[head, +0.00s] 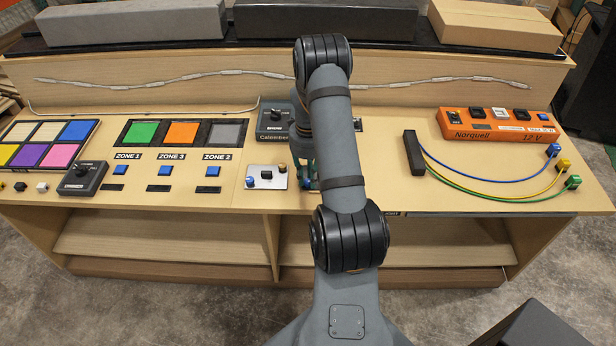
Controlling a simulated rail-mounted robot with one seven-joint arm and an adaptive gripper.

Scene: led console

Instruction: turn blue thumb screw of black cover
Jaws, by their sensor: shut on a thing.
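My gripper (306,172) shows only in part, just left of my forearm, pointing down at the panel right of a silver plate. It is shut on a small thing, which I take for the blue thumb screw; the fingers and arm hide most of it. A dark piece with a blue-green tint shows at the fingertips, and I cannot make out the black cover's outline there.
A dark box labelled Calomber (273,118) stands just behind the gripper. On the left are zone tiles (184,133), blue buttons (165,170) and a knob box (84,178). On the right are an orange power box (495,124) and a black block (413,153) with coloured cables.

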